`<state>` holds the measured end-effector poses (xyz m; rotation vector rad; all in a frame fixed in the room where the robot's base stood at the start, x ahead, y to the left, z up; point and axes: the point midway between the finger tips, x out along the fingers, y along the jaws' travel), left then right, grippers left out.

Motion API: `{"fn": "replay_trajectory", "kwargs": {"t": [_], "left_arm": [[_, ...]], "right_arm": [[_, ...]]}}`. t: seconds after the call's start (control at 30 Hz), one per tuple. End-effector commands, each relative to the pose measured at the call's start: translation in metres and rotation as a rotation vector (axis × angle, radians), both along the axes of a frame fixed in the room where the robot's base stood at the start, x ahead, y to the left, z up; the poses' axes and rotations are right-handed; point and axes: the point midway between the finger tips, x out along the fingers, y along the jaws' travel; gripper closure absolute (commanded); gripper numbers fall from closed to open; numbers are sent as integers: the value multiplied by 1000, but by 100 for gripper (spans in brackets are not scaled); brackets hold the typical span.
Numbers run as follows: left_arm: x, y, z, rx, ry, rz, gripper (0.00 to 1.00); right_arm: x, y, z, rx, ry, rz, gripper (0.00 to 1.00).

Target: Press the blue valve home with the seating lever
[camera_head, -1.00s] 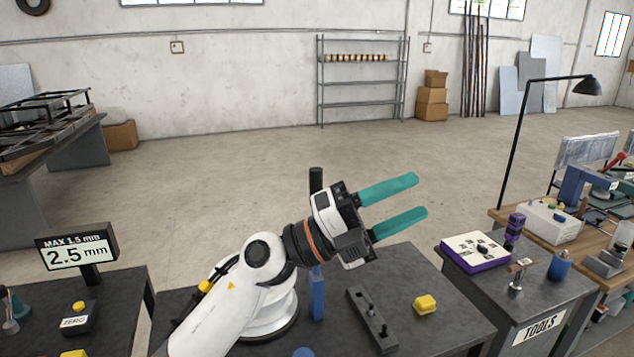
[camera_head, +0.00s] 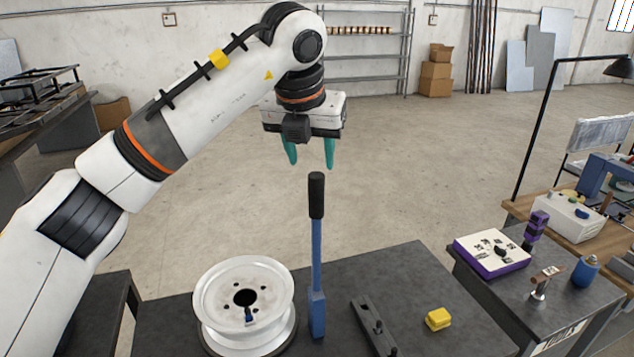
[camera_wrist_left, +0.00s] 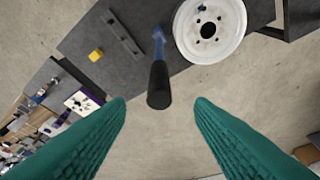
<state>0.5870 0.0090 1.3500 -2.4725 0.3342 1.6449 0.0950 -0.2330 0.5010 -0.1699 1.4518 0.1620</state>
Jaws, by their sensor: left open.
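The seating lever (camera_head: 317,265) stands upright on the dark table beside the wheel, with a blue shaft and a black handle (camera_head: 316,195). In the left wrist view the handle (camera_wrist_left: 159,85) points up toward the camera, between the open fingers in the picture. The small blue valve (camera_head: 249,317) sits at a hole in the white wheel rim (camera_head: 212,305); how deep it sits I cannot tell. My left gripper (camera_head: 309,165) is open and empty, with its teal fingers pointing down just above the handle top, apart from it. My right gripper is not in view.
A grey slotted bar (camera_head: 372,325) and a yellow block (camera_head: 438,319) lie right of the lever on the dark table (camera_head: 400,272). A purple-edged box (camera_head: 490,252) and small tools stand on a side table at the right. The air around the handle is clear.

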Motion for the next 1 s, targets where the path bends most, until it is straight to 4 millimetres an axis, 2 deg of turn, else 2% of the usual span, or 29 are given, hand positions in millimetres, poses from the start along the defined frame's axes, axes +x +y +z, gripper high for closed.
{"fn": "replay_trajectory", "kwargs": {"t": [0.03, 0.1, 0.23, 0.33, 0.5, 0.67, 0.9, 1.0], "left_arm": [[3, -1, -8, 0, 5, -2, 51], [9, -2, -21, 0, 6, -1, 51], [18, -6, -46, -1, 7, -1, 51], [25, -8, -63, -1, 6, -2, 51], [33, -10, -82, -3, 4, -4, 51], [35, -11, -90, -3, 3, -5, 51], [36, -11, -91, -3, 2, -5, 51], [36, -11, -91, -3, 2, -5, 66]], "right_arm": [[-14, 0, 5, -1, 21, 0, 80], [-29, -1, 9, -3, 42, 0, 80], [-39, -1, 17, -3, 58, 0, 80], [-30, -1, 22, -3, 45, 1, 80], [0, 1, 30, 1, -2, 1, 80], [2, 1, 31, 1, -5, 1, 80], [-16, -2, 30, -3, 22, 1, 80], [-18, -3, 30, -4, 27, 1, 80]]}}
